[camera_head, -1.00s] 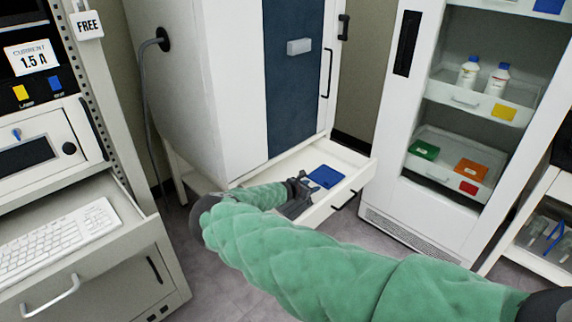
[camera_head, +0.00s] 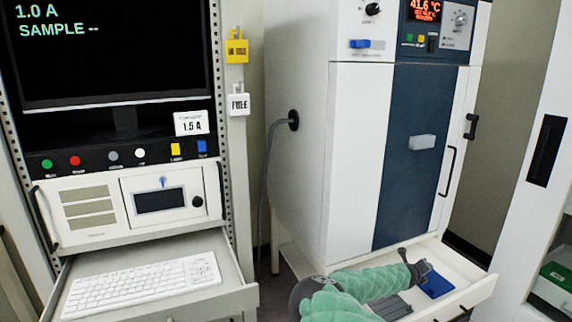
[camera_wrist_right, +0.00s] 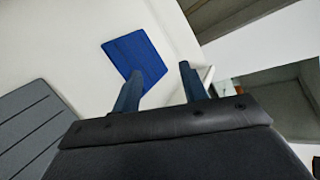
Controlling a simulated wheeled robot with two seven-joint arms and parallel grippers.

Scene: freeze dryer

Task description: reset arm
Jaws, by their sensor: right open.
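My right arm comes in from the bottom of the head view, in a green padded sleeve. Its gripper (camera_head: 424,268) is over the open drawer (camera_head: 466,296) at the foot of the freeze dryer (camera_head: 345,160). In the right wrist view the two fingers of the right gripper (camera_wrist_right: 160,90) stand apart with nothing between them. A flat blue item (camera_head: 436,285) lies in the drawer beside the gripper; it also shows in the wrist view (camera_wrist_right: 136,53) just beyond the fingertips. A grey ridged plate (camera_head: 390,307) lies nearer. My left gripper is not in view.
The instrument rack (camera_head: 135,205) at the left has a pulled-out tray holding a white keyboard (camera_head: 145,282). A cable (camera_head: 268,170) runs down the dryer's side. A white cabinet (camera_head: 530,200) stands at the right.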

